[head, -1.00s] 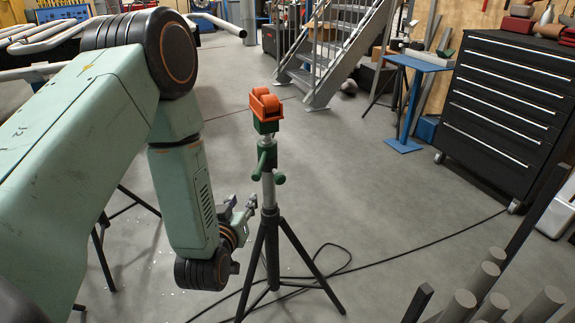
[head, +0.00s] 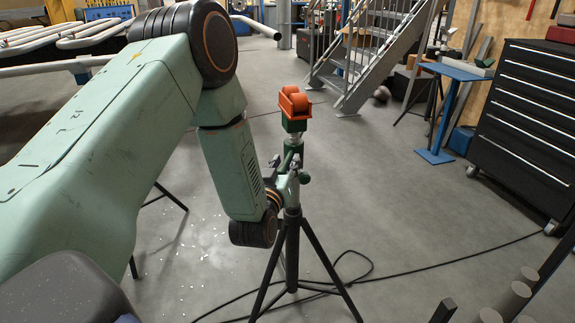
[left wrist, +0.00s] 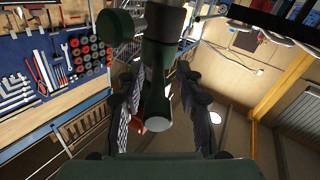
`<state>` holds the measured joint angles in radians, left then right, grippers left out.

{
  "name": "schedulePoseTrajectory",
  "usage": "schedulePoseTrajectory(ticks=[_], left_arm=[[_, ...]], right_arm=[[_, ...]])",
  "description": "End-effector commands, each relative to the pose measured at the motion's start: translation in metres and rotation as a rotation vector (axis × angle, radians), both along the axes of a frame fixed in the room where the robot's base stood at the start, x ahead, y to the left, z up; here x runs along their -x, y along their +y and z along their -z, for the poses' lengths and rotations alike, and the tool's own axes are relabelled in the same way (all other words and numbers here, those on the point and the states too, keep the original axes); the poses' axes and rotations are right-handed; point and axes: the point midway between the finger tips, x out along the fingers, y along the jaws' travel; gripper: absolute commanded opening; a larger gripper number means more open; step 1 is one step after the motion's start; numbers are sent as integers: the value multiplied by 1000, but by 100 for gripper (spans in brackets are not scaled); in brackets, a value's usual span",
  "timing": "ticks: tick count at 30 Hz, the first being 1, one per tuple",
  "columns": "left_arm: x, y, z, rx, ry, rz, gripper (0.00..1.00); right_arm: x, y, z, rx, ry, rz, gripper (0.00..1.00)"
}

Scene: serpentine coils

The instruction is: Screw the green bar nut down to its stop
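The green bar nut (head: 292,158) sits on the upright screw of a tripod stand (head: 291,225), under a green block and an orange roller head (head: 293,103). A short shiny stretch of screw shows between nut and block. One bar end sticks out at the nut's right. My left gripper (head: 285,162) is at the nut's near left side, its fingers apart. In the left wrist view, its two ridged fingers (left wrist: 160,100) stand either side of a green bar of the nut (left wrist: 157,105), with a gap on each side. My right gripper is not in view.
A black cable (head: 400,277) lies on the floor around the tripod legs. Grey round bars (head: 515,297) stand at the lower right. A black drawer cabinet (head: 525,125), blue stand (head: 450,95) and metal stairs (head: 365,50) are farther back.

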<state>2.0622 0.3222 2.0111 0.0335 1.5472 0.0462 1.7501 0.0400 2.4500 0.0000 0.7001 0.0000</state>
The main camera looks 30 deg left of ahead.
Motion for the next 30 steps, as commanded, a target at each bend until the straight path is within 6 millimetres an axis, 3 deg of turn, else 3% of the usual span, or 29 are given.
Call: schedulePoseTrajectory(ticks=[12,24,30], left_arm=[[-11,0,0,-1,2,3,36],[-11,0,0,-1,1,2,2],[-11,0,0,-1,2,3,0]], right_arm=[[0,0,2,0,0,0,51],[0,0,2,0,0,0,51],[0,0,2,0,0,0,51]])
